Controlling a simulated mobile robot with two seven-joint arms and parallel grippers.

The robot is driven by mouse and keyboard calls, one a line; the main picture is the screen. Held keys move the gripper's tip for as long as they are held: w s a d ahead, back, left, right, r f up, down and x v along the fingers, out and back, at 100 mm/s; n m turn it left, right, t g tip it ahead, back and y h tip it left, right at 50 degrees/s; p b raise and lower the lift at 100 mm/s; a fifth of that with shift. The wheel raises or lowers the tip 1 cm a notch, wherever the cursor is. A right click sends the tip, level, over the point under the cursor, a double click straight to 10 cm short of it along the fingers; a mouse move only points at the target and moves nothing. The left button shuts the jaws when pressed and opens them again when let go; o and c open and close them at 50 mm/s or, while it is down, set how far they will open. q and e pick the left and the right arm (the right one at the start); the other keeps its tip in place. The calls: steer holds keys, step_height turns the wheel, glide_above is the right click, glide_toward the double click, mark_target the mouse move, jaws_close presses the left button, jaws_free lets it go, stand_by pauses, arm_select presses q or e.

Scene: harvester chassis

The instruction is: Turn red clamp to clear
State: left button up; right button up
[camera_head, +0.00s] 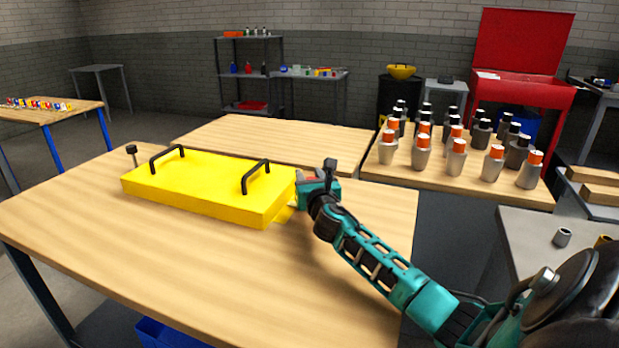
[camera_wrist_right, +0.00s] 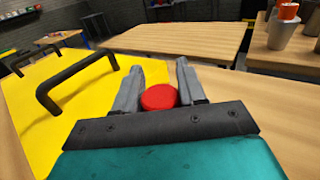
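The red clamp shows in the right wrist view as a round red knob (camera_wrist_right: 158,97) between the fingers of my right gripper (camera_wrist_right: 160,78). The fingers are apart, one on each side of it, with a narrow gap at the right finger; contact on the left is unclear. In the head view my right gripper (camera_head: 308,180) is at the right end of a flat yellow block with black handles (camera_head: 205,182), and the clamp is mostly hidden there. The block also shows in the wrist view (camera_wrist_right: 50,120). My left gripper is not in view.
The yellow block lies on a wooden table (camera_head: 190,265) with clear room in front. A short black-topped post (camera_head: 132,152) stands at its far left corner. Several capped bottles (camera_head: 457,157) stand on a table behind right. An empty table (camera_head: 280,140) is behind.

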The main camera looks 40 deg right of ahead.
steer(key=c, duration=0.5)
